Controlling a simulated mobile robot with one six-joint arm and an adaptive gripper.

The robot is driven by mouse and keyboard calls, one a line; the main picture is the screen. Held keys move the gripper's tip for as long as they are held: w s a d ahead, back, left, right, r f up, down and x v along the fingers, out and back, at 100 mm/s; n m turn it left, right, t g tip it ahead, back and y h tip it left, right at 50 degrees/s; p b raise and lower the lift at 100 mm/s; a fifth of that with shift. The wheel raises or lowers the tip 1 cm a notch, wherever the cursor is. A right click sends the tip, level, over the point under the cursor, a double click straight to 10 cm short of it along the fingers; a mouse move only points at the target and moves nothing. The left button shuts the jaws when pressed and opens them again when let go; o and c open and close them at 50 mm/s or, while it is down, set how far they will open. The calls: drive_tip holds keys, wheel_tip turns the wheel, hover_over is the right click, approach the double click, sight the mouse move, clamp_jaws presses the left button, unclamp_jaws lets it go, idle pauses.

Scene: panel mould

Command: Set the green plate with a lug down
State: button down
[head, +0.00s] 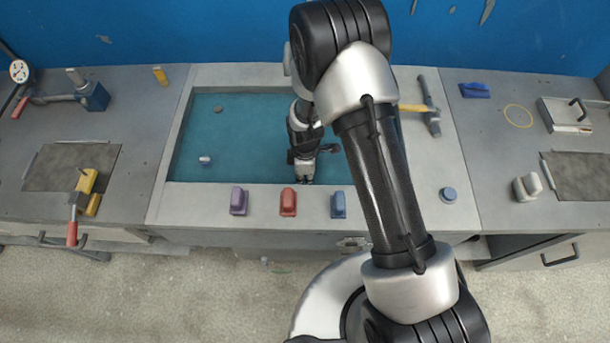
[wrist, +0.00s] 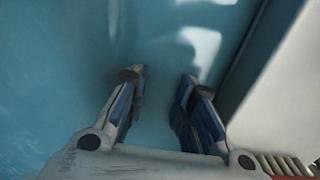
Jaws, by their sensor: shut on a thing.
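My gripper (head: 304,172) is low over the teal floor of the panel mould (head: 240,140), near its front rim. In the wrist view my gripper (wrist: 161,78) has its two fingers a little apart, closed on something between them. I cannot make out the outline of the green plate or its lug; what lies between the fingertips blends with the teal behind it. Whether it touches the mould floor I cannot tell. The pale mould rim (wrist: 270,75) runs along the right of the wrist view.
On the front rim stand a purple block (head: 239,201), a red block (head: 288,202) and a blue block (head: 338,205). A small grey piece (head: 205,160) lies in the mould at left. A hammer (head: 430,108) lies on the right rim. The mould's left part is mostly clear.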

drive_tip(key=c, duration=1.4)
unclamp_jaws()
wheel_tip(320, 180, up, 12)
drive_tip(key=p, duration=0.3)
drive_tip(key=shift+r, duration=0.1)
drive_tip(key=s+d+r+m+t, duration=0.1)
drive_tip(key=s+d+r+m, duration=0.15)
drive_tip(key=r, duration=0.55)
drive_tip(key=s+d+r+m+t, duration=0.1)
drive_tip(key=d+r+m, duration=0.2)
drive_tip(key=r, duration=0.4)
drive_tip(key=s+d+r+m, duration=0.2)
drive_tip(key=r+m, duration=0.1)
drive_tip(key=r, duration=0.5)
drive_tip(key=s+d+r+m+t, duration=0.1)
drive_tip(key=s+d+r+m, duration=0.1)
drive_tip(key=s, duration=0.3)
drive_tip(key=s+d+r+m, duration=0.2)
drive_tip(key=s+r+m, duration=0.2)
drive_tip(key=s, duration=0.1)
drive_tip(key=s+d+r+m+t, duration=0.1)
drive_tip(key=s+d+r+m, duration=0.1)
drive_tip(key=s, duration=0.3)
drive_tip(key=shift+r+m+t, duration=0.3)
drive_tip(key=shift+r+m, duration=0.25)
drive_tip(key=shift+r, duration=0.05)
drive_tip(key=shift+w, duration=0.1)
